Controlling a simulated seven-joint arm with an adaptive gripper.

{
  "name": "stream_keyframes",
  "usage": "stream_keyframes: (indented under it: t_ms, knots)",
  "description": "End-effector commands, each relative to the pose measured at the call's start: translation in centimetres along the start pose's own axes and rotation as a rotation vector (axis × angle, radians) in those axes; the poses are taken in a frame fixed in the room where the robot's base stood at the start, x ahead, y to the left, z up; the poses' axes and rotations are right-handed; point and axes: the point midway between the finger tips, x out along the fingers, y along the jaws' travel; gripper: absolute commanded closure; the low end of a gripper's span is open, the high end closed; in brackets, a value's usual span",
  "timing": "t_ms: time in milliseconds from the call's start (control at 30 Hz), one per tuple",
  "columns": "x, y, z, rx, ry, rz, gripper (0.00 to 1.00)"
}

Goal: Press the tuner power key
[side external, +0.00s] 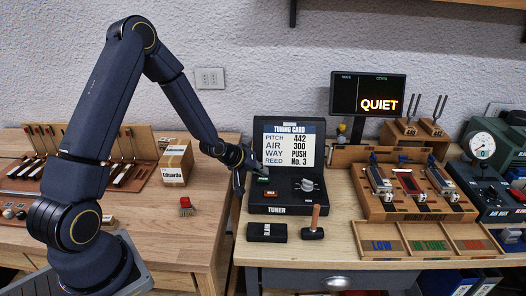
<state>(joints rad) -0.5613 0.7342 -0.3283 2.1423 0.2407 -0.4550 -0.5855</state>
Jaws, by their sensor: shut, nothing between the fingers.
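The tuner (284,209) is a black unit at the left front of the right-hand bench. A tuning card (290,146) stands upright at its back, reading pitch 442, air 300, way PUSH, reed No. 3. The tuner's top carries a small green-marked key (263,179), an orange-red marked key (270,193) and a round grey knob (308,185). I cannot read which key is power. My gripper (259,169) is shut and empty, at the tuner's left rear just above the green-marked key. Whether it touches the key is unclear.
A display (368,95) reading QUIET stands behind.

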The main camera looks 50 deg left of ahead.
Motion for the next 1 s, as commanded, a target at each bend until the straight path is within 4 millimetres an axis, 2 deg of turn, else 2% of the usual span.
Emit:
stream_keyframes:
  t_ms: [500, 900, 967, 1000]
  knots:
    - [-3.7, 2.7, -2.8, 0.0, 0.003, 0.001, 1.0]
    - [-4.0, 3.1, -2.8, 0.003, -0.002, 0.002, 1.0]
    - [-4.1, 4.0, -2.7, 0.021, 0.0, 0.014, 1.0]
    - [-4.6, 5.2, -3.1, 0.043, 0.013, 0.028, 1.0]
